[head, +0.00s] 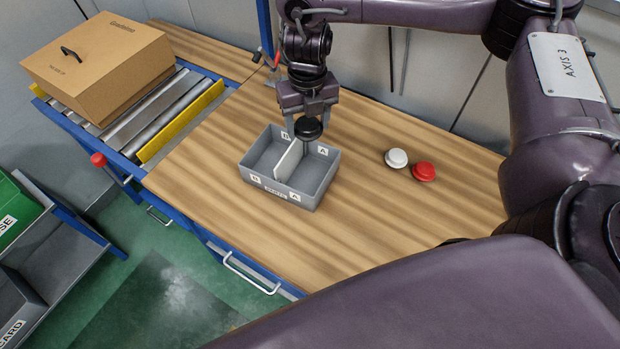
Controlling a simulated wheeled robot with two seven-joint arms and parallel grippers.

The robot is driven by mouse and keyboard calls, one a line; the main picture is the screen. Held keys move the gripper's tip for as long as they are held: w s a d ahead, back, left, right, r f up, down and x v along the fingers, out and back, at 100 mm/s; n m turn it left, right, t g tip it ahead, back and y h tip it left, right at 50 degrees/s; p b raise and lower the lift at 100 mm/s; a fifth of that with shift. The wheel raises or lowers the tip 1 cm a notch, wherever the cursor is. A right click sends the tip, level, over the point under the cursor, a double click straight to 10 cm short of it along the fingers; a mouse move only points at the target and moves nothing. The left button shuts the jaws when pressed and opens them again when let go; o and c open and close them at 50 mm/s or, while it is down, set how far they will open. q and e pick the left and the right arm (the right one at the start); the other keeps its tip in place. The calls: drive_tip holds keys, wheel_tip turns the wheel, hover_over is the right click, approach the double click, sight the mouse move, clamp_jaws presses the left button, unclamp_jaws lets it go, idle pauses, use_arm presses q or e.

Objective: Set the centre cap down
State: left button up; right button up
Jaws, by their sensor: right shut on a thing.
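My right gripper (309,118) comes down from the back of the table and is shut on a round black cap (308,129). The cap is over the back part of the grey two-compartment bin (318,200), above the right compartment marked A, close to the white divider (288,161). I cannot tell exactly how high it is above the bin floor. A white cap (396,158) and a red cap (424,171) sit side by side on the wooden table to the right of the bin. My left gripper is not in view.
The wooden table (330,249) is clear in front of the bin and around the two caps. A cardboard box (105,75) stands on the roller conveyor (150,112) at the back left. A red knob (98,160) sticks out at the table's left edge.

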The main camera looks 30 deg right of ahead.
drive_tip(key=n, duration=0.3)
drive_tip(key=shift+w+d+f+n, duration=0.1)
drive_tip(key=shift+d+n, duration=0.3)
drive_tip(key=shift+f, duration=0.2)
drive_tip(key=b, duration=0.4)
hover_over(310, 181)
drive_tip(key=shift+n, duration=0.3)
wheel_tip(310, 181, down, 15)
wheel_tip(310, 181, down, 4)
drive_tip(key=shift+f+b, duration=0.2)
drive_tip(key=shift+b, duration=0.45)
drive_tip(key=shift+f, duration=0.15)
